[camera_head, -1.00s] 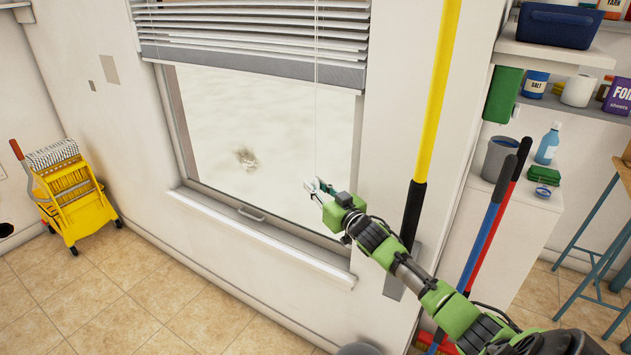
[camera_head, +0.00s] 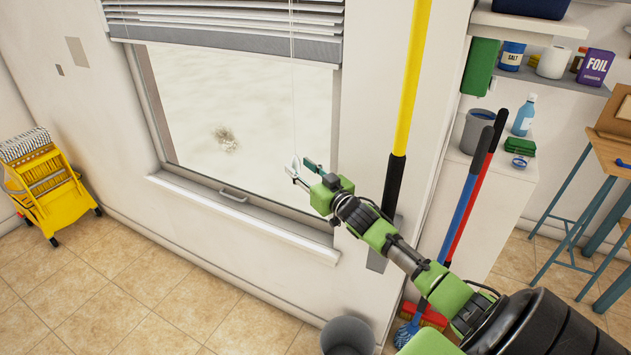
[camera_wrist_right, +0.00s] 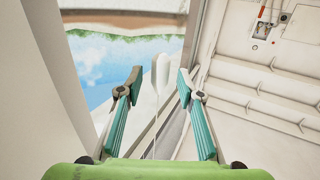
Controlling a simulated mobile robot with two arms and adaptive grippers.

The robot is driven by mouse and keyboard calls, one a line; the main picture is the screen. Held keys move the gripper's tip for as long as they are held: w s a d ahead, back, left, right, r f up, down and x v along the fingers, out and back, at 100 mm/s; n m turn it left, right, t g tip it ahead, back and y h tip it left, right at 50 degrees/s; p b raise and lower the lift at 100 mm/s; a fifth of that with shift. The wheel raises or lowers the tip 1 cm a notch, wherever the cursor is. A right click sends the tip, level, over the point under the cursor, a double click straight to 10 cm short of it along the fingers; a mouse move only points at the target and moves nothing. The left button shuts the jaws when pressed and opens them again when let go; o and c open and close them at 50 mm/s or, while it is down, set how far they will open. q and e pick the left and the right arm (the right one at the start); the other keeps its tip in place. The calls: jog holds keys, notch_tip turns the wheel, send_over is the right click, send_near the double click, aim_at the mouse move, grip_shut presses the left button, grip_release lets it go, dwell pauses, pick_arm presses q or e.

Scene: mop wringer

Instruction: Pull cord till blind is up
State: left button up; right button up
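The blind (camera_head: 240,36) has grey slats and is gathered in the upper part of the window, with the glass below it uncovered. Its thin white cord (camera_head: 294,100) hangs in front of the window. In the right wrist view, the cord's white pull end (camera_wrist_right: 163,72) shows between and beyond the fingertips. My right gripper (camera_head: 303,169) is at the cord's lower end, in front of the window's lower right part. In the right wrist view its two teal fingers (camera_wrist_right: 156,90) are apart, and they do not clasp the cord. My left gripper is out of view.
A window sill (camera_head: 240,217) runs below the gripper. A yellow-and-black pole (camera_head: 405,100) stands right of the window, near my right arm. A grey bin (camera_head: 347,336) is on the floor below. A yellow mop wringer (camera_head: 50,190) stands at left.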

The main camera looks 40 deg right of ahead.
jog(key=s, duration=0.9)
jog(key=shift+s+a, duration=0.15)
jog(key=shift+a, duration=0.2)
